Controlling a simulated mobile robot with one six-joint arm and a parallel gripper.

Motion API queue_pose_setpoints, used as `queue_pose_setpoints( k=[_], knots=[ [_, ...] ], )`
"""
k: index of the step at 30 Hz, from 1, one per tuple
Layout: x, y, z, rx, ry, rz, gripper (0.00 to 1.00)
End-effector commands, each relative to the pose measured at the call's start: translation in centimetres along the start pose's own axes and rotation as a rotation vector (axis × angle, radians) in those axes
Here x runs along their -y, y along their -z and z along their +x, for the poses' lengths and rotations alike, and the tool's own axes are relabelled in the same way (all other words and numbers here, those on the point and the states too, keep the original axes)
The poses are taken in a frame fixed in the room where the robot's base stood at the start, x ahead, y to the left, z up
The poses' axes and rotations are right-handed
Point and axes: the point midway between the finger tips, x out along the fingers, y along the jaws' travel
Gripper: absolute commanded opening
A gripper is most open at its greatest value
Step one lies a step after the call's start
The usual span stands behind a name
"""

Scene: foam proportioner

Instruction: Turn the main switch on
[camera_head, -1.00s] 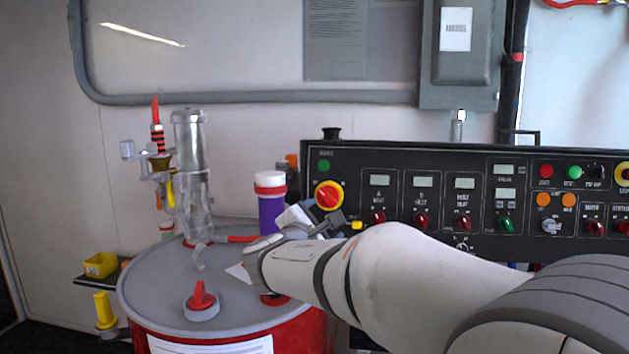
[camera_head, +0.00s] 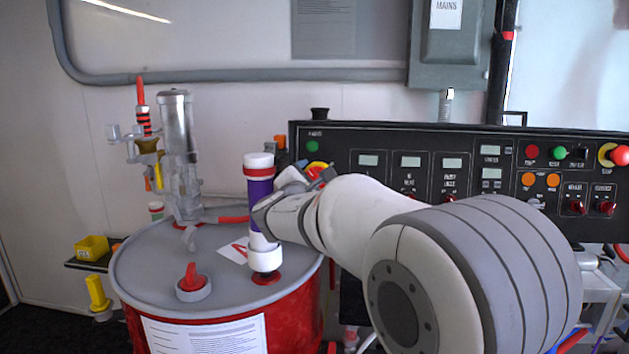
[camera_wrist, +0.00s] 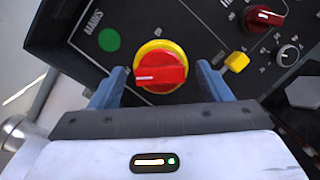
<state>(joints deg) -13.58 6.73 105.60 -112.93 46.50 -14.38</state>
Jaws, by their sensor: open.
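The main switch is a red rotary handle on a yellow round plate (camera_wrist: 160,68), on the black control panel next to a "MAINS" label and a green round lamp (camera_wrist: 109,40). In the wrist view its handle lies roughly sideways. My gripper (camera_wrist: 163,88) is open, with one blue finger on each side of the switch, and no contact can be made out. In the head view the switch (camera_head: 317,168) is mostly hidden behind my gripper (camera_head: 318,178) and wrist.
The control panel (camera_head: 375,138) carries displays, red knobs and buttons to the right. A yellow knob (camera_wrist: 237,62) sits close to the right finger.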

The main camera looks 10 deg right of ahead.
Motion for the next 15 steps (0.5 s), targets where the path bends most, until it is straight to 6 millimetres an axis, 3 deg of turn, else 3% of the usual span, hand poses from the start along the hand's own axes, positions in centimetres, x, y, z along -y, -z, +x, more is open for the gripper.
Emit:
queue_pose_setpoints(
  k=[15],
  knots=[
    [-0.03,0.03,-0.07,0.0,0.0,0.0,0.32]
  ],
)
